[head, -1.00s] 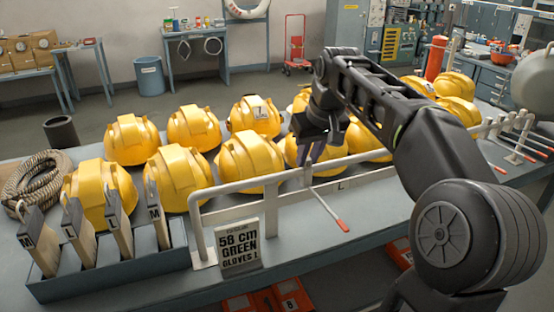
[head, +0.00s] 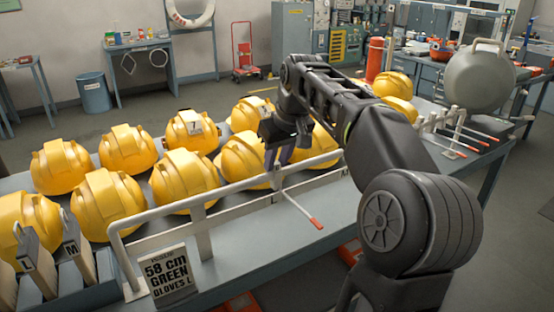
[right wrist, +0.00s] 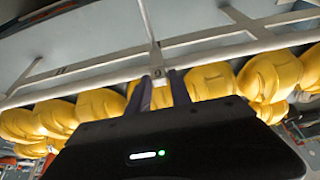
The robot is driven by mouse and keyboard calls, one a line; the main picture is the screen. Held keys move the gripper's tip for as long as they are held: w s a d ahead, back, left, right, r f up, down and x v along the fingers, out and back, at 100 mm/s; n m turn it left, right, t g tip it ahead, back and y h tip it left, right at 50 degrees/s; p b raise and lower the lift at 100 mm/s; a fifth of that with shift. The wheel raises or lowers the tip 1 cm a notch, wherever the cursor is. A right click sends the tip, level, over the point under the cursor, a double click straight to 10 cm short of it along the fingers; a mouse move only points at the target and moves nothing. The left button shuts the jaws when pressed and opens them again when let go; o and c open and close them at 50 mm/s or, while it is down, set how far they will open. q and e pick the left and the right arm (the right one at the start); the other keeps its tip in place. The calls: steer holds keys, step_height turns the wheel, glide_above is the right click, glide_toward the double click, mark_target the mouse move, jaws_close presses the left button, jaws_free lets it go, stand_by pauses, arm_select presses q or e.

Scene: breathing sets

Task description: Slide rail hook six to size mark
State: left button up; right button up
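The near rail hook (head: 300,208), a thin rod with a red tip, hangs from the white rail (head: 235,187) and points toward me. Its slider (right wrist: 157,68) sits between the fingers of my right gripper (right wrist: 160,80) in the right wrist view, with little or no gap. In the head view my right gripper (head: 280,165) reaches down to the rail at this hook. The placard (head: 168,278) reads 58 cm, green, gloves L. My left gripper is not in view.
Yellow helmets (head: 183,178) stand in rows behind the rail. More red-tipped hooks (head: 465,143) show at the rail's far right. A tray with lettered cards (head: 70,235) is at front left. The tabletop (head: 260,245) in front of the rail is mostly clear.

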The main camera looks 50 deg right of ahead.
steer(key=o, duration=0.3)
steer(key=v, duration=0.7)
steer(key=shift+s+r+p, duration=0.2)
steer(key=shift+r+p, duration=0.15)
steer(key=shift+p, duration=0.1)
steer(key=shift+a, duration=0.15)
